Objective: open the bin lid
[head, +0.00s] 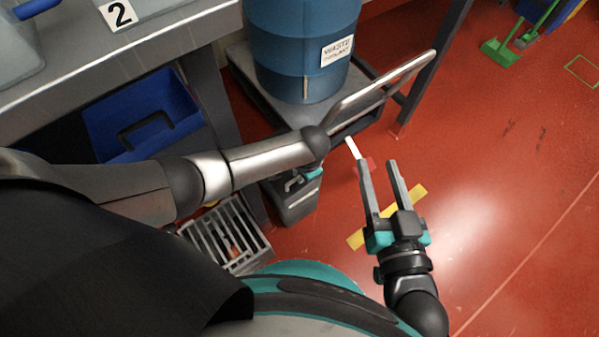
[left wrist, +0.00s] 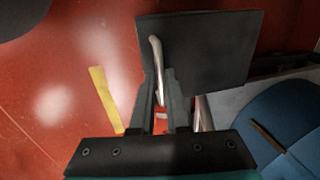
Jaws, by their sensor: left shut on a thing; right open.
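The grey bin (head: 296,205) stands on the floor, below the end of my left arm in the head view. In the left wrist view its lid (left wrist: 215,50) is a flat dark panel with a curved metal handle (left wrist: 155,52). My left gripper (left wrist: 160,95) is shut on this handle. In the head view my left gripper is mostly hidden by its own wrist; a teal part shows above the bin. I cannot tell whether the lid is raised. My right gripper (head: 372,162) is open and empty, right of the bin over the floor.
A blue waste drum (head: 300,45) stands on a trolley (head: 238,62) with a metal push handle (head: 385,80), behind the bin. A grey crate (head: 222,235) is left of it. A workbench (head: 170,40) with a blue box (head: 140,115) below is at left. Red floor at right is mostly clear.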

